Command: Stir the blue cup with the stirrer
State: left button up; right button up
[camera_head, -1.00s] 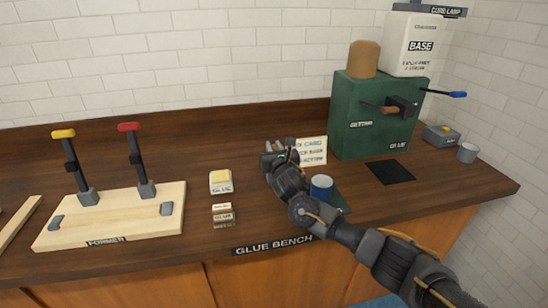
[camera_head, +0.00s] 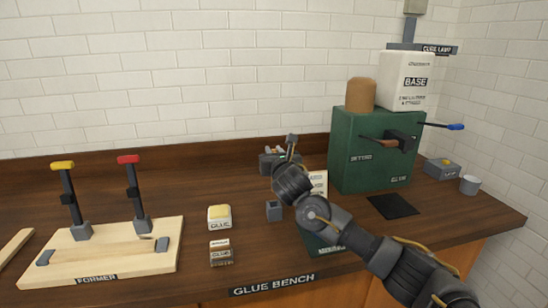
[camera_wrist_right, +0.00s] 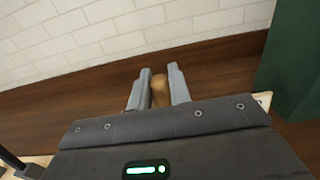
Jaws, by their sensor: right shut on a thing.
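My right gripper (camera_head: 283,156) is raised above the back of the bench, left of the green machine. In the right wrist view its two fingers (camera_wrist_right: 161,88) are closed around a tan, rounded handle, taken as the stirrer (camera_wrist_right: 159,94). The stirrer's lower part cannot be seen. The blue cup is hidden in the head view now, where my right forearm crosses the area above the dark green pad (camera_head: 322,246). A small grey holder (camera_head: 273,211) stands on the bench left of my forearm. My left gripper is not in view.
The green machine (camera_head: 365,160) with levers and a white BASE container (camera_head: 409,72) stands at the right. A grey cup (camera_head: 470,185) is at the far right.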

jog(key=shift+r+p, duration=2.05)
jog(key=shift+r, duration=1.55)
